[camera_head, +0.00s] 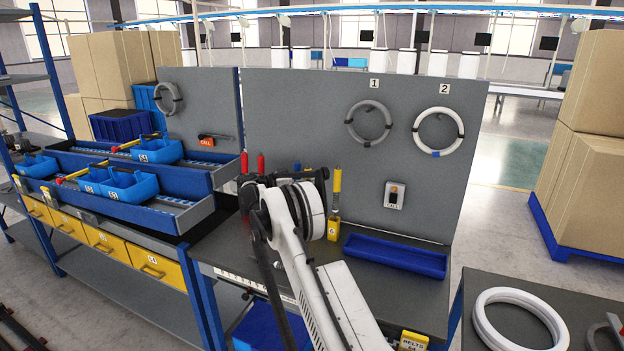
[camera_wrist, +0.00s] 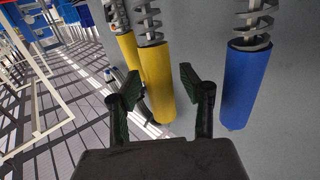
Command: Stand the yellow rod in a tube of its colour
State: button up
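In the wrist view, a yellow rod end (camera_wrist: 157,85) with a grey spiral shaft lies in line with the gap of my gripper (camera_wrist: 158,88). My gripper is open, a finger on each side of it; I cannot tell whether they touch. A second yellow rod end (camera_wrist: 127,46) is behind, and a blue one (camera_wrist: 246,88) is to the right. In the head view, a yellow-topped rod (camera_head: 337,181) stands upright above a yellow tube (camera_head: 333,229) marked with a letter, on the bench. My arm hides other tubes and my fingertips there.
An empty-looking blue tray (camera_head: 395,257) lies along the grey back panel (camera_head: 360,90), to the right. Rings hang on the panel, above a call box (camera_head: 394,195). Blue bins (camera_head: 125,187) stand on the left rack.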

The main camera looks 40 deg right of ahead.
jog(key=v, duration=1.2)
notch_tip(320, 180, up, 7)
jog(key=p, duration=0.1)
dwell(0.7)
dwell(0.4)
